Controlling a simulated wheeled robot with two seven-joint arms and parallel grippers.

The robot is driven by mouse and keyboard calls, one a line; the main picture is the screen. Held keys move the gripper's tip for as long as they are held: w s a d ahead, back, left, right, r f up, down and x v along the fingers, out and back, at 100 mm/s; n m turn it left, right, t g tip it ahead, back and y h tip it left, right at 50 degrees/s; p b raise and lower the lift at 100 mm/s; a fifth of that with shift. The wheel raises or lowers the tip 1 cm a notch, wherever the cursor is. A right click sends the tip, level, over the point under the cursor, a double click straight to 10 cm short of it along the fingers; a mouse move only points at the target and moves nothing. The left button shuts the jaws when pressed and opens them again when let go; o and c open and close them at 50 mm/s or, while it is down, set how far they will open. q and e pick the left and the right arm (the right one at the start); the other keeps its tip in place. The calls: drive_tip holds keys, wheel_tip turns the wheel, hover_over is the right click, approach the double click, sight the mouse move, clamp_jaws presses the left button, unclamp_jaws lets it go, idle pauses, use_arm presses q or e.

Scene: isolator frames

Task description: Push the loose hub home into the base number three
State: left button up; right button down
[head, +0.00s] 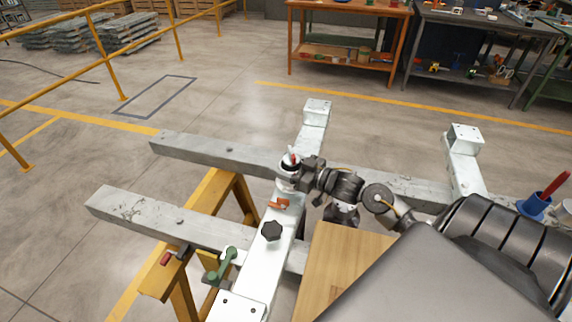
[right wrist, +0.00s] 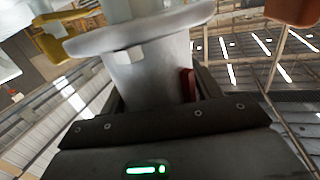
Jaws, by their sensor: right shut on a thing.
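The loose hub (head: 287,176), a small white round piece with a dark band and a red part at its top, is at the white beam where it crosses the far grey beam. My right gripper (head: 300,175) comes from the right and is shut on it. In the right wrist view the hub (right wrist: 150,72) is a pale cylinder with a wide flange, between my dark fingers. Base number three is not clearly visible under the hub, and I cannot tell how far the hub sits in it. My left gripper is not in view.
Two grey beams (head: 140,210) rest across a yellow trestle (head: 207,199). A wooden board (head: 340,262) and a blue cup (head: 534,206) are at the right.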

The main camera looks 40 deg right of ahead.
drive_tip(key=shift+r+p, duration=0.25)
drive_tip(key=shift+p, duration=0.1)
idle(0.3)
drive_tip(key=shift+p, duration=0.4)
idle(0.4)
drive_tip(key=shift+f+b, duration=0.7)
drive_tip(key=shift+f, duration=0.9)
idle(0.4)
drive_tip(key=shift+c, duration=1.3)
unclamp_jaws()
drive_tip(key=shift+a, duration=0.1)
drive_tip(key=shift+s+f, duration=0.1)
drive_tip(key=shift+f, duration=0.25)
drive_tip(key=shift+s, duration=0.3)
drive_tip(key=b+v, duration=0.1)
drive_tip(key=v, duration=0.9)
drive_tip(key=shift+r, duration=0.25)
